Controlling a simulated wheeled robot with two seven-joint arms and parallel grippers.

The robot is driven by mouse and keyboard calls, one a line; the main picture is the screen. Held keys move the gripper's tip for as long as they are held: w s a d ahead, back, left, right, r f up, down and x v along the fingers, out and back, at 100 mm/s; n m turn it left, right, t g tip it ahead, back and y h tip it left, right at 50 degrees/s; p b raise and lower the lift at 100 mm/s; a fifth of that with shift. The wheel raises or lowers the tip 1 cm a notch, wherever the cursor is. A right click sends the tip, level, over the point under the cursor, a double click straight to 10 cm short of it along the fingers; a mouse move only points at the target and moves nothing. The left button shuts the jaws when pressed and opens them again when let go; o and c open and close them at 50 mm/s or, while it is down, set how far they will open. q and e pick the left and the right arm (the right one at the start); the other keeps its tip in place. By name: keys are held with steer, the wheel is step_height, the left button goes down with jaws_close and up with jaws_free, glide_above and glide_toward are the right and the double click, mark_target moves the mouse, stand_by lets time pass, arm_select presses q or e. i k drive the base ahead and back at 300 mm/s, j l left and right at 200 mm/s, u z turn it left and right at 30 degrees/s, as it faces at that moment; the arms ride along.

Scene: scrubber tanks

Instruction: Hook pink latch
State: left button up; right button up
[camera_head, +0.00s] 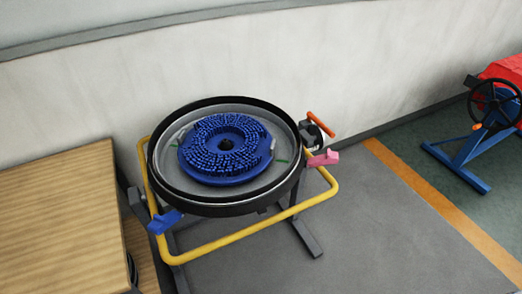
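The pink latch (324,158) sits on the right side of the round black-rimmed tank (292,185), just outside its rim and near the yellow tube frame (240,238). Whether it is hooked is too small to tell. A blue latch (164,222) is on the tank's front left side. An orange handle (321,124) stands just behind the pink latch, by a dark round part. A blue round brush (222,150) lies inside the tank. Neither of my grippers shows in the head view.
A wooden table (62,215) stands close on the left. A pale wall (200,60) runs behind the tank. A blue stand with a black handwheel (494,103) and a red object is at the far right. Grey floor (385,235) is clear to the right, with an orange stripe (440,211).

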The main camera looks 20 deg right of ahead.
mark_target(331, 158)
steer(key=l+u, duration=0.1)
steer(key=u, duration=0.35)
steer(key=l+u, duration=0.15)
steer(key=u, duration=0.25)
steer(key=l+u, duration=0.2)
steer(key=u, duration=0.25)
steer(key=l+u, duration=0.15)
steer(key=u, duration=0.25)
steer(key=l+u, duration=0.15)
steer(key=u, duration=0.3)
